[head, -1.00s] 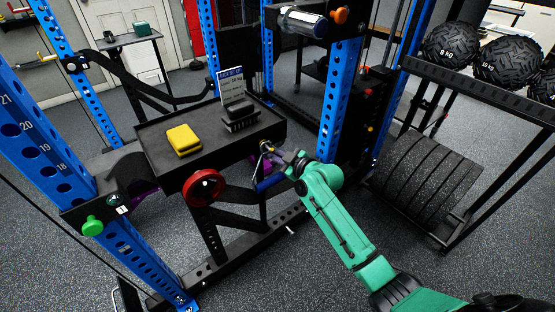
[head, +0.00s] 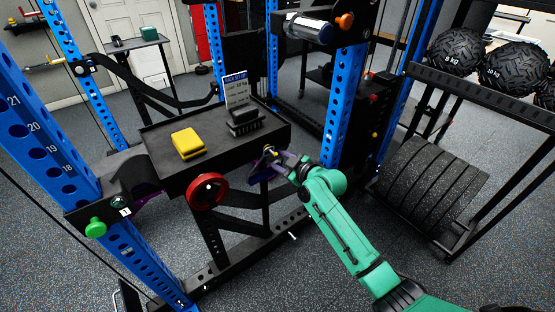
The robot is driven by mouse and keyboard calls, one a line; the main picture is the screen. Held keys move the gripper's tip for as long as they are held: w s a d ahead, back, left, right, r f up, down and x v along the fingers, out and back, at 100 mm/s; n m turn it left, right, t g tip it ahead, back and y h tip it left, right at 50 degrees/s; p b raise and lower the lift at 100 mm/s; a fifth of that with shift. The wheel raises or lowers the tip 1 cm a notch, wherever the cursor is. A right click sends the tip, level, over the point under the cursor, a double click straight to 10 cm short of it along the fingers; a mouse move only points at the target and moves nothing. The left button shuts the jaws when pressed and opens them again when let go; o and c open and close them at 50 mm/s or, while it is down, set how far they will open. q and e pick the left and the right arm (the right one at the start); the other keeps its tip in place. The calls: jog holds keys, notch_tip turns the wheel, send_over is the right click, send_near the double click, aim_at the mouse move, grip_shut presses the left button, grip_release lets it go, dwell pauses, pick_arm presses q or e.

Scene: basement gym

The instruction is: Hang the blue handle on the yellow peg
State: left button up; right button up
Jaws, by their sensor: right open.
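My right gripper (head: 277,158) is open at the right side of the black shelf, its jaws close to the small yellow peg (head: 268,150). The blue handle (head: 251,193) shows small and dark just below and left of the jaws, under the shelf's right end. A purple part shows beside it. The jaws partly cover this spot, so I cannot tell whether the handle rests on the peg. My left gripper is not in view.
The black shelf (head: 160,133) holds a yellow block (head: 187,143) and a dark stand with a sign (head: 237,90). A red-rimmed knob (head: 208,191) sticks out in front. Blue rack uprights (head: 340,105) stand near my right arm. Weight plates (head: 425,190) stand at right.

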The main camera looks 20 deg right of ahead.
jog(key=shift+s, duration=0.1)
jog(key=v, duration=1.5)
jog(key=s+d+f+m+g+h+p, duration=0.2)
jog(key=s+d+f, duration=0.1)
jog(key=f, duration=0.5)
jog(key=s+d+f+m+g+h+p, duration=0.15)
jog(key=d+f, duration=0.25)
jog(key=f, duration=0.5)
jog(key=s+d+f+m+g+h+p, duration=0.1)
jog(key=s+d+f+m+h+p, duration=0.2)
jog(key=f, duration=0.5)
jog(key=s+a+f+g+p, duration=0.1)
jog(key=s+f, duration=0.4)
jog(key=s, duration=0.5)
jog(key=s+a+f+m+g+p, duration=0.1)
jog(key=s+f+g, duration=0.3)
jog(key=s, duration=0.7)
jog(key=s+a+f+g+p, duration=0.1)
jog(key=s+a+f+g, duration=0.2)
jog(key=s+f, duration=0.4)
jog(key=s, duration=0.3)
jog(key=shift+s+a+f, duration=0.2)
jog(key=shift+s+a, duration=0.1)
jog(key=shift+a, duration=0.05)
jog(key=shift+m, duration=0.25)
